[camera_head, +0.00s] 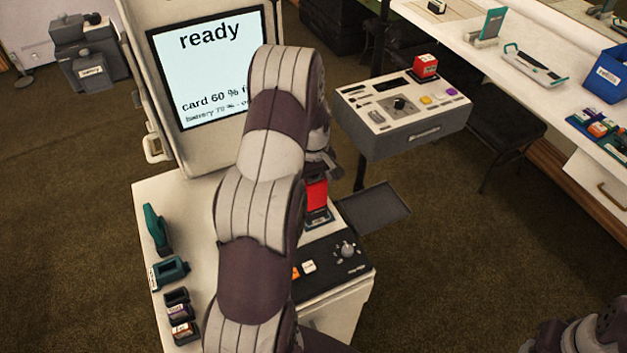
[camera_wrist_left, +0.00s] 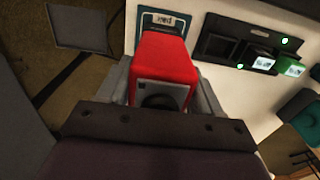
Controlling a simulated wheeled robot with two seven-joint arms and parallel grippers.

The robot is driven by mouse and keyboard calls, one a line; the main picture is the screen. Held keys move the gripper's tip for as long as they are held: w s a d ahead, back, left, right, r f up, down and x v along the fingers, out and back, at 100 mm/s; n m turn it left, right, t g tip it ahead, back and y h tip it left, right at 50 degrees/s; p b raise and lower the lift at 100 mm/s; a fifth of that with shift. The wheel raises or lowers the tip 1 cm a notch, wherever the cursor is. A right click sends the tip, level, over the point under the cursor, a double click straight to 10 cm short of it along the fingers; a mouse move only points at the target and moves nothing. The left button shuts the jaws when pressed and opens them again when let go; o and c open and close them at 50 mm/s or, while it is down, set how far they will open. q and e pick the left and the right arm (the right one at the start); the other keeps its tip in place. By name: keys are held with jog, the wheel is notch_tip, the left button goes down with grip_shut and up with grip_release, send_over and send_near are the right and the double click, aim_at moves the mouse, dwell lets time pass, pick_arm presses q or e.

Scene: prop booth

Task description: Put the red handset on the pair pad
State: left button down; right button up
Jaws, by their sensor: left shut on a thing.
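The red handset (camera_head: 316,193) shows partly behind my left arm in the head view. In the left wrist view the handset (camera_wrist_left: 167,58) sits between the two fingers of my left gripper (camera_wrist_left: 163,82), which is shut on it. The pair pad, a blue-edged plate with a label (camera_head: 320,217), is just below the handset in the head view; it also shows beyond the handset's far end in the left wrist view (camera_wrist_left: 163,18). The handset covers part of it. I cannot tell whether they touch. Part of my right arm shows at the bottom right; its jaw state is unclear.
The white kiosk counter (camera_head: 160,200) carries a screen (camera_head: 212,60) reading "ready", a teal device (camera_head: 156,228), small holders at its left edge, and a black knob panel (camera_head: 345,250). A grey side tray (camera_head: 375,207) juts out right. A separate console (camera_head: 400,115) holds a red block (camera_head: 425,66).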

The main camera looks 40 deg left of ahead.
pick_arm(q)
jog(key=shift+c, duration=0.9)
grip_release()
jog(key=shift+r, duration=0.3)
notch_tip(320, 180, up, 11)
jog(key=shift+f+b, duration=0.1)
jog(key=shift+b, duration=0.35)
jog(key=shift+s+d+r+m, duration=0.2)
jog(key=shift+d+r+m, duration=0.15)
jog(key=shift+d, duration=0.3)
jog(key=s+d+f+m+t, duration=0.1)
jog(key=s+d+f+m, duration=0.1)
jog(key=s+d+m, duration=1)
jog(key=s+d, duration=0.2)
jog(key=d, duration=0.4)
jog(key=shift+s, duration=0.3)
